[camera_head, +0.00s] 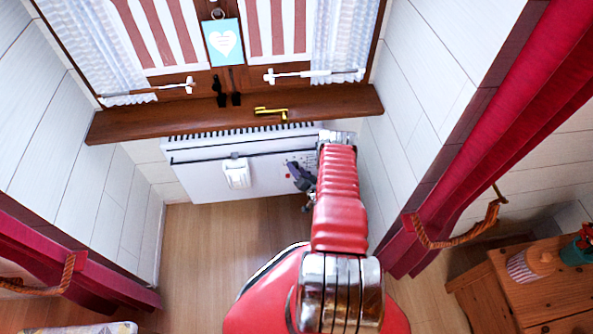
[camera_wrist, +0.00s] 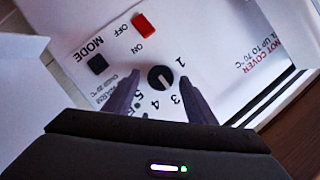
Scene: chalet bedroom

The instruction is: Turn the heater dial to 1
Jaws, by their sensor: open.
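The heater (camera_head: 210,178) is a white panel under the window sill in the head view. Its dial (camera_wrist: 160,77) is a small round black knob with a pale mark in the wrist view. Printed numbers, among them a 1 to its upper right, ring the dial. I cannot tell for sure which number the mark points to. My gripper (camera_wrist: 158,74) is open, with one dark finger on each side of the dial. Gaps show between fingers and knob, and nothing is gripped. In the head view my gripper (camera_head: 301,177) is at the heater's right part, where my arm hides some of the panel.
A red switch (camera_wrist: 144,23) marked ON and OFF and a black MODE button (camera_wrist: 97,64) sit near the dial. A white box-like part (camera_head: 236,173) is on the heater front. The wooden sill (camera_head: 190,125) overhangs it, with a yellow object (camera_head: 270,112) on top.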

